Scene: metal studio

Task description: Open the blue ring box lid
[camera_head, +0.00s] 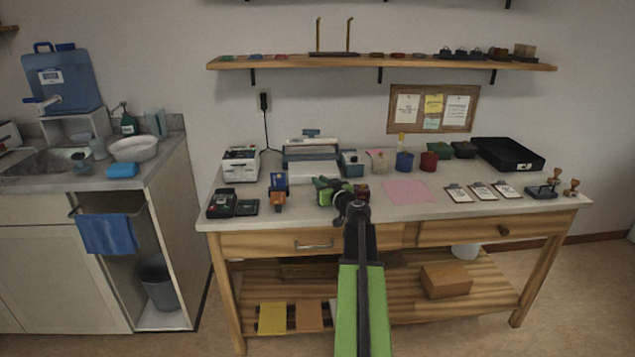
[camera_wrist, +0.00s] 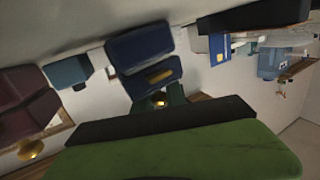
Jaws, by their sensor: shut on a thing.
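A small blue box (camera_head: 279,180) stands on the workbench, left of my gripper. In the wrist view a blue box shows as an upper part (camera_wrist: 140,45) and a lower part (camera_wrist: 152,77) with a yellow patch; how far its lid is raised I cannot tell. My gripper (camera_head: 338,193) is low over the bench, left of a dark red box (camera_head: 361,192). In the wrist view its green and black finger (camera_wrist: 165,135) covers the foreground. A dark green thing (camera_wrist: 176,97) with a gold knob lies against the finger and appears to be what it is shut on; most of it is hidden.
A pink sheet (camera_head: 409,192) and clipboards lie to the right. Machines and cups line the back.

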